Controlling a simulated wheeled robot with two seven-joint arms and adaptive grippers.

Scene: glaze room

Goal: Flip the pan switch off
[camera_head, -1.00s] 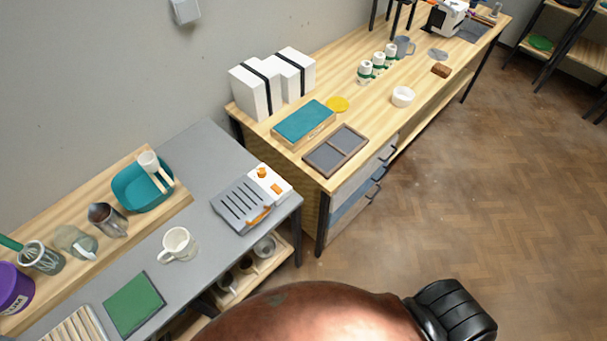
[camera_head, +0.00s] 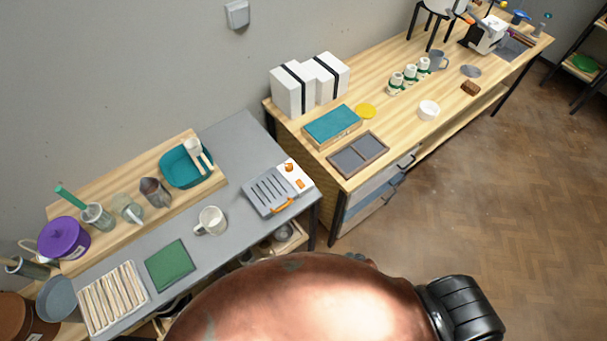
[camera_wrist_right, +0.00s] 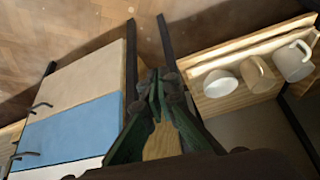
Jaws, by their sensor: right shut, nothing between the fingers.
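A grey slatted pan appliance (camera_head: 266,193) sits on the right end of the grey table in the head view. Its white panel carries an orange knob (camera_head: 288,166) and a small orange switch (camera_head: 299,183); an orange handle (camera_head: 283,206) is at its front. The switch is too small to tell its position. My right gripper (camera_wrist_right: 158,88) is shut and empty in the right wrist view, above the gap between a drawer unit and a shelf of cups. The appliance is not visible there. Neither gripper shows in the head view.
A white mug (camera_head: 211,221), green mat (camera_head: 170,265) and slatted rack (camera_head: 113,298) share the grey table (camera_head: 238,140). A wooden workbench (camera_head: 383,120) stands behind to the right. Floor at the right is clear.

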